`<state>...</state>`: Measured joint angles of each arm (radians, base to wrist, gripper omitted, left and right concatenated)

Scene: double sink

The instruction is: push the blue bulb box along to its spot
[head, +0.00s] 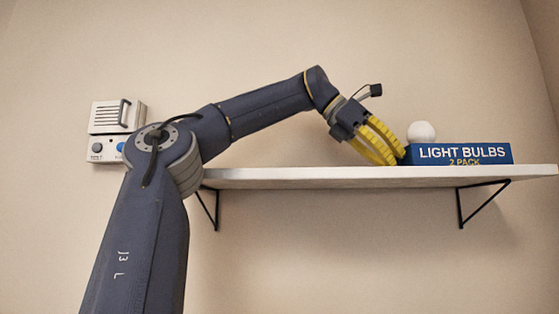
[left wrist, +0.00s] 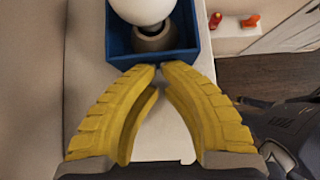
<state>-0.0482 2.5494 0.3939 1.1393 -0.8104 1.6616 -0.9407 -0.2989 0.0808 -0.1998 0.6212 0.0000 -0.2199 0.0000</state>
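The blue bulb box (head: 460,153), lettered "LIGHT BULBS 2 PACK", stands on the white shelf (head: 320,174) toward its right part. A round white bulb (head: 421,132) pokes out of its top. The left wrist view looks down into the open blue box (left wrist: 120,50), with the white bulb (left wrist: 142,8) inside. My left gripper (head: 402,156) has yellow ribbed fingers and is at the box's left end. In the left wrist view its fingertips (left wrist: 159,67) come together at the box's near wall, seemingly touching it, with nothing between them. My right gripper is out of view.
The shelf top is bare left of my gripper, and a short stretch is free right of the box. Black brackets (head: 473,204) hold the shelf. A wall panel (head: 106,150) with knobs is at left. Small red and orange items (left wrist: 250,21) show in the left wrist view.

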